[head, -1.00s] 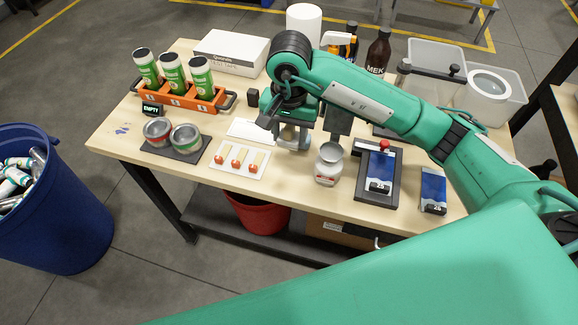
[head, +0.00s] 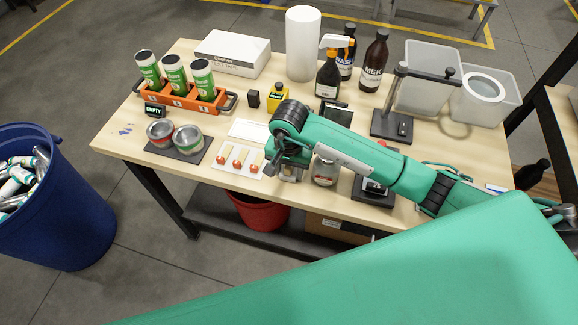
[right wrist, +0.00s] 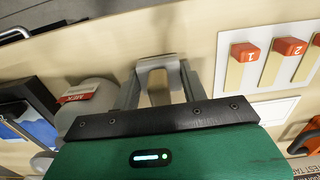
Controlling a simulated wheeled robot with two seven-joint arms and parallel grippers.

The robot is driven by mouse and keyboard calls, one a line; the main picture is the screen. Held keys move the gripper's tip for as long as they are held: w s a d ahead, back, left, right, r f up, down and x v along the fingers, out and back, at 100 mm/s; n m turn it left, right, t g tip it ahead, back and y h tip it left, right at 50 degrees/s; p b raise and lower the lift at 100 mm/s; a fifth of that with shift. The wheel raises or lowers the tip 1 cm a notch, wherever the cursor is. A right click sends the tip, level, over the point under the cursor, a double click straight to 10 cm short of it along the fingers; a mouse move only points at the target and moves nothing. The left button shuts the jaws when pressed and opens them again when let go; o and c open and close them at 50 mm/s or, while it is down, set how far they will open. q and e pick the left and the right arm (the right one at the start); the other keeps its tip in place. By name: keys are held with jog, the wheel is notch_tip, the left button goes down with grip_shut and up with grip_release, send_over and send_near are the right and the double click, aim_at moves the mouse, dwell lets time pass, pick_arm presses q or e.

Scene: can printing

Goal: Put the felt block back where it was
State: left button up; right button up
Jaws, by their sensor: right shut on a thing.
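My right gripper (head: 288,174) is over the front part of the table, between the white plate with red-tipped sticks and the white-labelled jar. In the right wrist view its two fingers (right wrist: 160,88) are shut on a light grey block (right wrist: 157,64), which I take to be the felt block. The block's far edge shows between the fingertips, with tan tabletop seen below it. Whether the block touches the table I cannot tell. In the head view the block is mostly hidden by the gripper. My left gripper is not in view.
The white plate (head: 222,177) with numbered red-tipped sticks lies left of the gripper. The jar (head: 325,172) stands close on its right. A white card (head: 249,131), a black block (head: 253,98) and a yellow-black item (head: 278,98) lie behind. Open tins (head: 188,139) stand further left.

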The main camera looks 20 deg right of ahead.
jog(key=shift+f, duration=0.1)
jog(key=shift+f, duration=0.1)
jog(key=o, duration=1)
jog(key=shift+c, duration=0.2)
jog(key=shift+r, duration=0.3)
notch_tip(320, 180, up, 10)
jog(key=b, duration=0.3)
jog(key=shift+w+f+b, duration=0.1)
jog(key=shift+f+b, duration=0.05)
jog(key=shift+b, duration=0.2)
jog(key=shift+r, duration=1.05)
